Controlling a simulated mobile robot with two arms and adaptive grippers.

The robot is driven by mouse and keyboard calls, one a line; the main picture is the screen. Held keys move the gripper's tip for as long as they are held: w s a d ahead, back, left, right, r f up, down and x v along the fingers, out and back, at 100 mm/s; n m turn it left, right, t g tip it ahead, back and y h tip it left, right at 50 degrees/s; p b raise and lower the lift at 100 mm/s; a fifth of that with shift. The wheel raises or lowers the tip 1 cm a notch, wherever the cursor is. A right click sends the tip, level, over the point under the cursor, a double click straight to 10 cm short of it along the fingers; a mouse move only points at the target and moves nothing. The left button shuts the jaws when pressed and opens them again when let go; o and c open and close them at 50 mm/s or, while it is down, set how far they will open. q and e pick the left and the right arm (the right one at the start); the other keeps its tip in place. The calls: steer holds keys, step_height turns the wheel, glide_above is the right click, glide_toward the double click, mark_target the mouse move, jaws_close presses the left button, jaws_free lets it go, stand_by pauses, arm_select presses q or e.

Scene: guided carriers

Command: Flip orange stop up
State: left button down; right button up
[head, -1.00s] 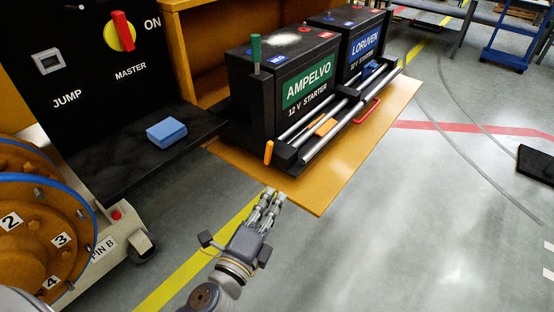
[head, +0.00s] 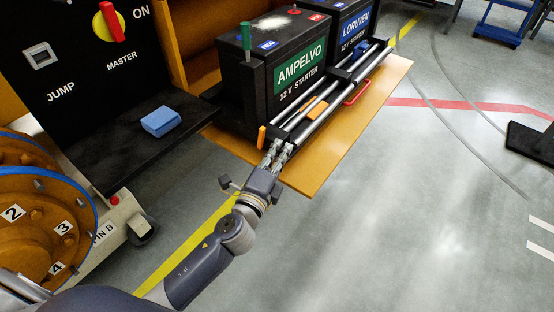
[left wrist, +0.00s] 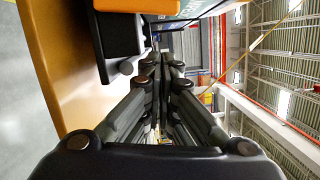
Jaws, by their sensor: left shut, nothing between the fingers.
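An orange upright peg (head: 261,137) stands at the near end of the roller rails (head: 305,105) in front of the AMPELVO battery (head: 285,72). A flat orange piece (head: 316,109) lies low on the rails farther along. I cannot tell which of these is the stop. My left gripper (head: 277,147) is shut and empty, at the rails' near end, just right of the peg. Whether it touches anything is unclear. In the left wrist view the closed fingers (left wrist: 160,85) point ahead, with an orange part (left wrist: 135,5) at the top edge. My right gripper is out of view.
The orange-yellow shelf (head: 345,130) lies under the rails. A red handle (head: 357,93) and the LORUVEN battery (head: 350,35) are farther along. A blue block (head: 161,121) lies on a black ledge at left. Open floor lies to the right.

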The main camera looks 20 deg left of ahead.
arm_select(q)
steer(key=shift+w+a+r, duration=0.15)
steer(key=shift+w+a, duration=0.05)
steer(key=shift+a, duration=0.55)
steer(key=shift+w+a+r, duration=0.1)
steer(key=shift+w+a, duration=0.05)
steer(key=shift+a, duration=0.6)
steer(key=shift+p, duration=0.35)
steer(key=shift+w+a+r+n+p, duration=0.1)
steer(key=shift+a+r+n+p, duration=0.1)
steer(key=shift+n+p, duration=0.2)
